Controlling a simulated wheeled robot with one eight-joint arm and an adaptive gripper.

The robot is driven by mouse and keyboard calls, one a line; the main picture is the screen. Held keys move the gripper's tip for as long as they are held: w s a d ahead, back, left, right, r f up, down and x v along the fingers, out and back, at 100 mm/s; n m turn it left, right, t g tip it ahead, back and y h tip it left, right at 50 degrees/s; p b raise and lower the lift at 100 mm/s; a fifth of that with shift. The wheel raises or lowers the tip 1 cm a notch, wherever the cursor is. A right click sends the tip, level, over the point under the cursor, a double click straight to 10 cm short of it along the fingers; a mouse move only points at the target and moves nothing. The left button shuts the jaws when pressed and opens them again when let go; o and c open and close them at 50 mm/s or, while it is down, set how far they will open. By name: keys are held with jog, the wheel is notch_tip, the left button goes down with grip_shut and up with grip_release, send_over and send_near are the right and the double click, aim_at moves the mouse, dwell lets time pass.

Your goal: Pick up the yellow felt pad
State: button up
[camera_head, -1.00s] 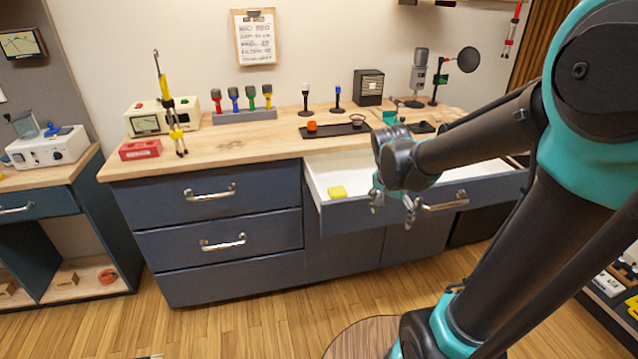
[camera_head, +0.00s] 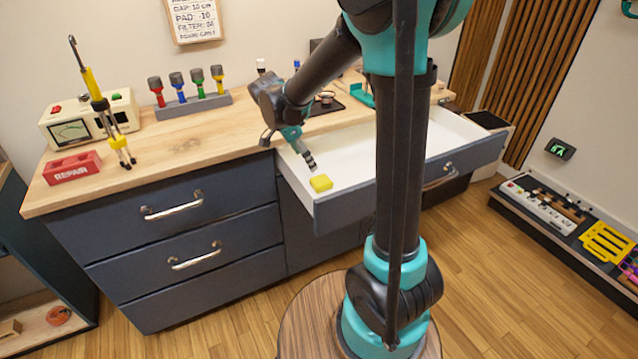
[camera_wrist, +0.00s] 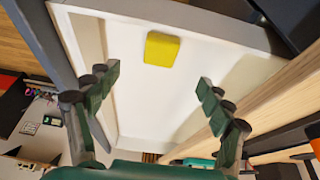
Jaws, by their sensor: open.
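The yellow felt pad (camera_head: 321,183) lies in the near left corner of the open white drawer (camera_head: 352,165). In the wrist view the yellow pad (camera_wrist: 162,48) lies on the white drawer floor (camera_wrist: 150,95), near the drawer wall at the top and a little beyond the fingertips. My gripper (camera_head: 290,150) is over the left end of the drawer, close to the pad. In the wrist view my gripper (camera_wrist: 158,82) is open and empty, with its two fingers wide apart and the pad roughly between their lines. Nothing hides the pad in the wrist view.
The wooden countertop (camera_head: 200,145) borders the drawer at the back. On it stand a red REPAIR box (camera_head: 72,168), a rack of several coloured-handled tools (camera_head: 190,104) and a meter (camera_head: 85,120). The drawer's front panel (camera_head: 345,208) stands out from the cabinet.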

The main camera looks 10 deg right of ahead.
send_over(320, 180)
jog(key=s+a, duration=0.1)
jog(key=a, duration=0.2)
jog(key=f, duration=0.6)
jog(key=shift+s+d+f, duration=0.1)
jog(key=shift+d+f, duration=0.1)
jog(key=shift+d, duration=0.05)
jog(key=x, duration=0.4)
jog(key=shift+w+d+r, duration=0.1)
jog(key=shift+w+d, duration=0.15)
jog(key=shift+w, duration=0.05)
jog(key=shift+d+f, duration=0.2)
jog(key=shift+f, duration=0.3)
jog(key=shift+c, duration=0.6)
jog(key=c, duration=0.9)
